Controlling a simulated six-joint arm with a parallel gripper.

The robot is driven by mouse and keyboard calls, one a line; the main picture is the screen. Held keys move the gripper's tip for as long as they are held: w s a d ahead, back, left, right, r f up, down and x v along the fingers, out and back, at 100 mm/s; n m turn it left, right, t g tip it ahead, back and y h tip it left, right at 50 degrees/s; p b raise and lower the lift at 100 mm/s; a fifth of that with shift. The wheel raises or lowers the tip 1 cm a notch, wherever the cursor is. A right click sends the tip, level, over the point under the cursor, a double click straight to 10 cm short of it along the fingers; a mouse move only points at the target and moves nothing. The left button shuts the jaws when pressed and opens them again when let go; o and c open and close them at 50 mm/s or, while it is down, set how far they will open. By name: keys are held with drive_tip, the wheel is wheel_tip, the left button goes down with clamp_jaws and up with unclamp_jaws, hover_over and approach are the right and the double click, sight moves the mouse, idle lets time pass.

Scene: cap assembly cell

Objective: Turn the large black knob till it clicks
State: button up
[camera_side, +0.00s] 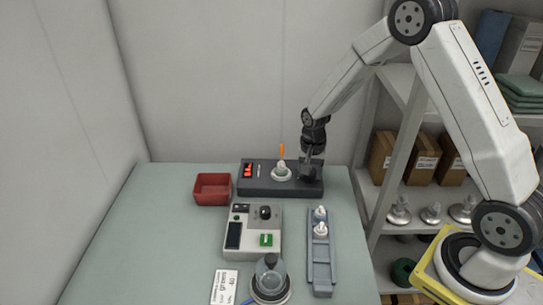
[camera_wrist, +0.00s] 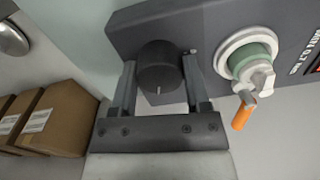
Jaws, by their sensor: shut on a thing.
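The large black knob (camera_wrist: 160,66) is on the dark grey box (camera_wrist: 128,22), near one end of it. In the wrist view it sits between the two fingers of my gripper (camera_wrist: 160,75), with a light pointer mark on its near side. My gripper is shut on the knob. In the side view my gripper (camera_side: 312,163) reaches down to the right end of the dark box (camera_side: 262,190) and hides the knob there.
Beside the knob is a round white socket with a green and white part (camera_wrist: 250,60) and an orange-tipped piece (camera_wrist: 242,112).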

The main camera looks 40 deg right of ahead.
drive_tip(key=shift+m, duration=1.3)
drive_tip(key=o, duration=1.3)
drive_tip(key=shift+r, duration=3.95)
